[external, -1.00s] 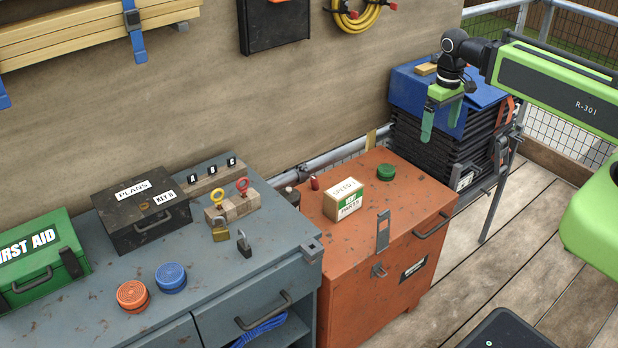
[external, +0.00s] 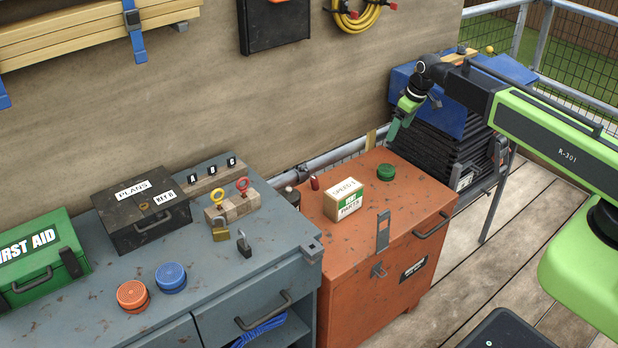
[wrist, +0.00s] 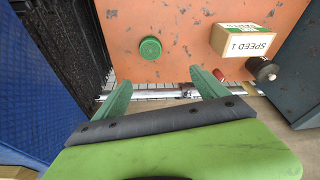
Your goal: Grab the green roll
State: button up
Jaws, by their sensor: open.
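The green roll (external: 386,172) is a short round disc lying flat on top of the orange chest (external: 400,205), near its back right. In the wrist view the green roll (wrist: 150,48) lies beyond my fingertips, between their lines and nearer the left finger. My gripper (external: 396,128) is above and behind the roll in the external view, tilted down, with its fingers apart from the roll. In the wrist view my gripper (wrist: 160,82) shows two green fingers spread wide with nothing between them.
A small parts box (external: 344,199) stands left of the roll on the chest, with a small red item (external: 314,183) behind it. Black stacked panels under a blue cover (external: 432,100) stand close behind the gripper. The chest top around the roll is clear.

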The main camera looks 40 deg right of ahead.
notch_tip(320, 180, down, 3)
jog(key=d+b, duration=0.1)
jog(key=d, duration=0.1)
jog(key=b, duration=1.7)
send_near(387, 168)
jog(key=x, duration=1)
jog(key=shift+w+f, duration=0.1)
jog(key=shift+f, duration=0.15)
jog(key=shift+r, duration=0.2)
jog(key=c, duration=1.5)
jog(key=shift+c, duration=0.2)
